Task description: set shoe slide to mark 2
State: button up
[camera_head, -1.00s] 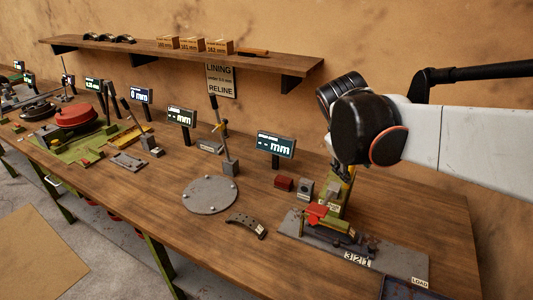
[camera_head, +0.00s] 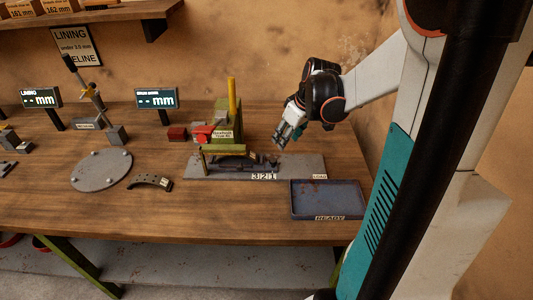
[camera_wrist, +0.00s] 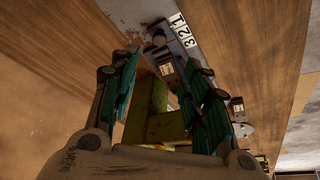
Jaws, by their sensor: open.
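The machine with the shoe slide stands on the bench: a grey base plate (camera_head: 302,168), a green block with a yellow post (camera_head: 232,97), and a red part (camera_head: 203,133). The dark slide assembly (camera_head: 250,163) lies along the plate behind white marks 3, 2, 1 (camera_head: 264,176). I cannot tell which mark the slide is at. My gripper (camera_head: 279,140) is open and empty, above and behind the plate's right half, apart from it.
A blue tray labelled READY (camera_head: 328,199) sits to the right, near the bench front. A curved lining shoe (camera_head: 150,183) and a round grey plate (camera_head: 101,170) lie to the left. The bench front is clear.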

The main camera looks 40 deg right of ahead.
aim_at(274, 160)
jog(key=b+x, duration=0.4)
jog(key=x, duration=1)
jog(key=shift+s, duration=0.1)
grip_shut()
